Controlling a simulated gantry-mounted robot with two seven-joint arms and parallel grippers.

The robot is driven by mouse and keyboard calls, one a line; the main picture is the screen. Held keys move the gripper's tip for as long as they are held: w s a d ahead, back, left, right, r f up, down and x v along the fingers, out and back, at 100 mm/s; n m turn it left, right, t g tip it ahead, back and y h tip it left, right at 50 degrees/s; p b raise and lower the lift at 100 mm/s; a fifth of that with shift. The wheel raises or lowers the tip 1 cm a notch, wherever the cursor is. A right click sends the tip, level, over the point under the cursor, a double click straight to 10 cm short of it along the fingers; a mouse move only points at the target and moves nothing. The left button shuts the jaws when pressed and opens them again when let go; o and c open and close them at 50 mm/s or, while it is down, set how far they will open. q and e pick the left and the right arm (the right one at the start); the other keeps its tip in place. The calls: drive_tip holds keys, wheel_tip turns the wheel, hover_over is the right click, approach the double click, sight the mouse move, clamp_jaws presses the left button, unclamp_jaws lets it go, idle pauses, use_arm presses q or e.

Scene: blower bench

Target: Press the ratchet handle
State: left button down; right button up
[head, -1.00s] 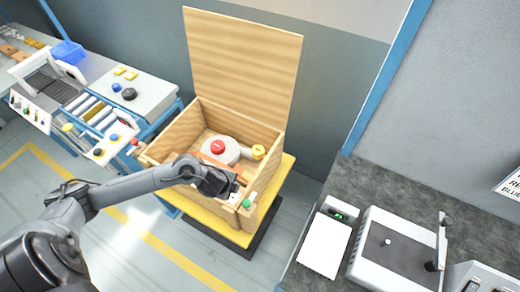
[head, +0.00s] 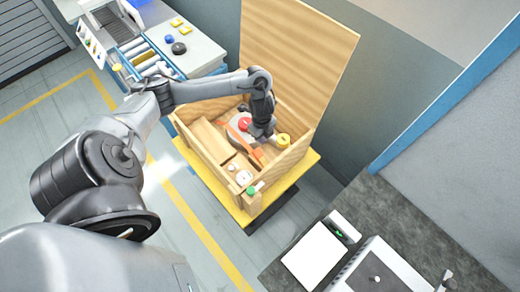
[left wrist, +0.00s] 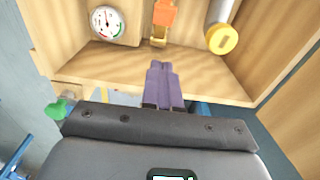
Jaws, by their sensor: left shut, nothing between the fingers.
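An orange strap (head: 250,152) runs inside the open wooden box in the head view. I cannot pick out a separate ratchet handle there. In the left wrist view an orange piece (left wrist: 165,13) with a brass-coloured metal part below it shows at the top, near the box wall. It may be the ratchet handle. My left gripper (left wrist: 162,70) has its purple fingers together and empty, pointing toward that piece with a visible gap in the picture. In the head view the left gripper (head: 262,141) reaches down into the box, partly hidden by its own wrist.
The box (head: 203,147) stands on a yellow platform with its lid upright. Inside are a red knob (head: 244,124) on a grey round body and a yellow-capped cylinder (head: 283,141). A gauge (left wrist: 106,22) and green knob (left wrist: 58,110) are nearby. A grey bench (head: 290,245) stands at right.

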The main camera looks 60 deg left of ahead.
use_arm(q)
drive_tip(key=shift+f, duration=0.1)
drive_tip(key=b, duration=0.2)
hover_over(259, 155)
drive_tip(key=d, duration=0.2)
drive_tip(key=f, duration=1)
drive_tip(key=shift+w+d, duration=0.1)
drive_tip(key=shift+w, duration=0.15)
drive_tip(key=shift+s+a+f, duration=0.15)
drive_tip(key=shift+a+f, duration=0.75)
drive_tip(key=shift+f, duration=0.25)
drive_tip(key=shift+s+a+f, duration=0.1)
drive_tip(key=shift+a+f, duration=0.15)
drive_tip(key=shift+f, duration=0.15)
